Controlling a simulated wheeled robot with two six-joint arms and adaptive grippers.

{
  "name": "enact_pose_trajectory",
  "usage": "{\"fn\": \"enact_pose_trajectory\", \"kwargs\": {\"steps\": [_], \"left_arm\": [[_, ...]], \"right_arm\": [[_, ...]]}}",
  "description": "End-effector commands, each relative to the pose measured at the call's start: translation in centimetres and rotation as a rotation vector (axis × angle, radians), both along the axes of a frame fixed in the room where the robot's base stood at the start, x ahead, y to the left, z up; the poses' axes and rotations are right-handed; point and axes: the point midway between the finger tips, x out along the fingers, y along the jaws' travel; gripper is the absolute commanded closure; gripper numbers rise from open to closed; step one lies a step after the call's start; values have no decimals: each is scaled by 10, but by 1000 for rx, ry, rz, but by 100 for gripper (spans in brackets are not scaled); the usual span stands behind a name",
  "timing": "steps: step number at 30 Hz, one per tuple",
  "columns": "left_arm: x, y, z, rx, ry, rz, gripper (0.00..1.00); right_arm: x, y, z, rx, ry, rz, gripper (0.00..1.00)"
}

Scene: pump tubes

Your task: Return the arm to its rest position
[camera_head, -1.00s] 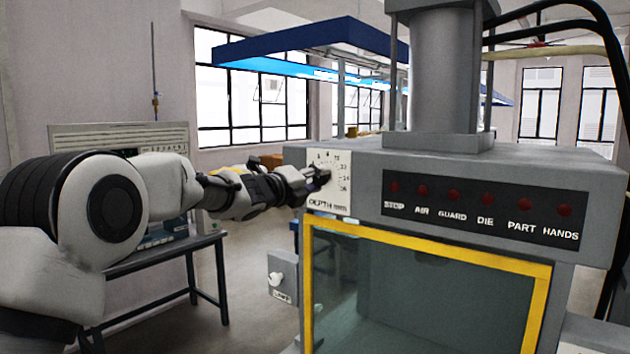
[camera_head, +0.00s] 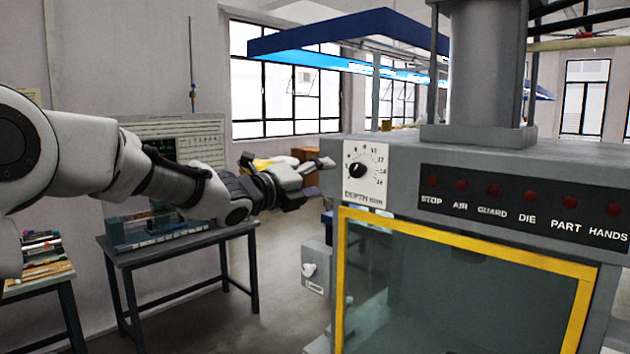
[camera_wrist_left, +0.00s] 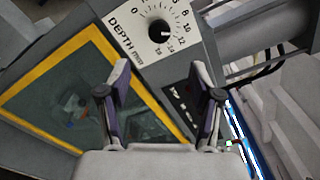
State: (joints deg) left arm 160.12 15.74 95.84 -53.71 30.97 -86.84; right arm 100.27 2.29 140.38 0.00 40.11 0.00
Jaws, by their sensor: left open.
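My left gripper (camera_head: 308,178) is open and empty, to the left of the press's depth dial in the head view. The black depth dial (camera_head: 358,170) sits on a white plate marked DEPTH (camera_head: 375,188) on the grey press. In the left wrist view the dial (camera_wrist_left: 159,31) and its plate lie beyond my two open fingers (camera_wrist_left: 160,85), apart from them. My left arm (camera_head: 90,155) reaches in from the left, its forearm roughly level. My right gripper is out of view.
The grey press (camera_head: 560,165) fills the right side, with a yellow-framed guard window (camera_head: 460,240) and a black lamp panel. A small grey switch box (camera_head: 316,268) juts from its left side. A dark table (camera_head: 180,242) with equipment stands behind my arm. Floor shows between table and press.

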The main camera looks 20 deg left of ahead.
Motion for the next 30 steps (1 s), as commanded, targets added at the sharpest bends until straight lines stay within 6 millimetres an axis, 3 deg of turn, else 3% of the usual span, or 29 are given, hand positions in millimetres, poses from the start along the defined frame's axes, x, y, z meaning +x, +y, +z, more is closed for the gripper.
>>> {"fn": "enact_pose_trajectory", "kwargs": {"steps": [4,16,19,20,23,26,30], "left_arm": [[-10,3,-1,-1,1,-1,36],[-10,3,-1,0,1,0,36],[-6,3,-15,0,20,-1,36],[-3,3,-25,1,35,-1,36],[11,-2,-85,11,115,-5,36],[21,-13,-171,28,241,-19,36],[9,-29,-300,17,445,-26,36]], "right_arm": [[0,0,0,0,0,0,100],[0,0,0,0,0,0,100],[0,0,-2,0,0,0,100],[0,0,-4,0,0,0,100],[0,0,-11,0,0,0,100],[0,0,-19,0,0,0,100],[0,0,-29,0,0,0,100]]}}
